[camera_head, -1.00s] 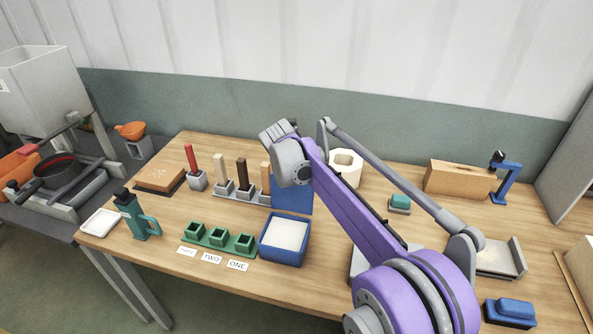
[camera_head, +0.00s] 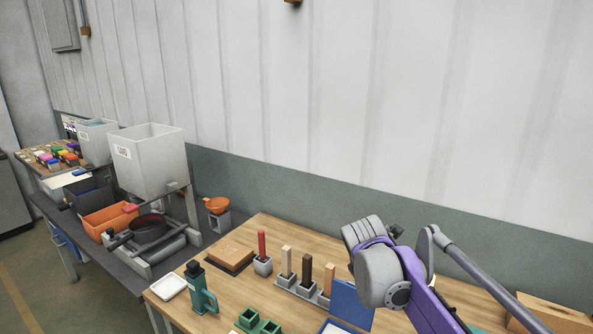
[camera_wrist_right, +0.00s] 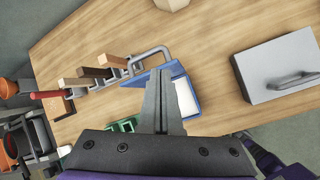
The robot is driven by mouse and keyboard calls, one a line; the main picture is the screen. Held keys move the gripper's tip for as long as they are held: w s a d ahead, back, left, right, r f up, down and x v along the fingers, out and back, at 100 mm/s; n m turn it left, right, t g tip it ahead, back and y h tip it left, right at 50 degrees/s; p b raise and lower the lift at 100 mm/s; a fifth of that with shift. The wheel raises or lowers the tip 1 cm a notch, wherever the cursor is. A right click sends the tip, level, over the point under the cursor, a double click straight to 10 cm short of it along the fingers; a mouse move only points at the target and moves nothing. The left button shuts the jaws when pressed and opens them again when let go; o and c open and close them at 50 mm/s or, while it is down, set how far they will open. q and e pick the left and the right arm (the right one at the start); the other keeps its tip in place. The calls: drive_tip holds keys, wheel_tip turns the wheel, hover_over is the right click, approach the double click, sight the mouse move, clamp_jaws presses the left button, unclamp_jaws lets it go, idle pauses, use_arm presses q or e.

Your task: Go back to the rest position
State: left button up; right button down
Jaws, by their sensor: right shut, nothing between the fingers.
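My right arm (camera_head: 425,300) comes in from the lower right in the head view, purple and grey, over the workbench (camera_head: 240,300). My right gripper (camera_wrist_right: 163,75) shows in the wrist view as grey fingers pressed together, with nothing between them. It is above the bench and overlaps a blue box (camera_wrist_right: 195,92) with a white inside; its height above the box is unclear. In the head view the fingers cannot be made out behind the arm. My left gripper is not in view.
On the bench stand a red-handled stamp (camera_head: 262,250), several upright sticks in grey holders (camera_head: 308,289), a teal bottle (camera_head: 200,287) and a white dish (camera_head: 171,286). A grey box with a handle (camera_wrist_right: 280,68) lies right in the wrist view.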

drive_tip(key=s+f+m+y, duration=0.1)
drive_tip(key=s+f+m, duration=0.3)
drive_tip(key=s+m, duration=0.3)
drive_tip(key=s+a+f+m+y, duration=0.1)
drive_tip(key=s+f+m, duration=0.4)
drive_tip(key=s+m, duration=0.3)
drive_tip(key=s+f+m+y, duration=0.1)
drive_tip(key=s+f+m, duration=0.4)
drive_tip(key=s+m, duration=0.3)
drive_tip(key=s, duration=0.3)
drive_tip(key=shift+s+a+f+t, duration=0.25)
drive_tip(key=shift+s+a+t, duration=0.05)
drive_tip(key=shift+t, duration=0.1)
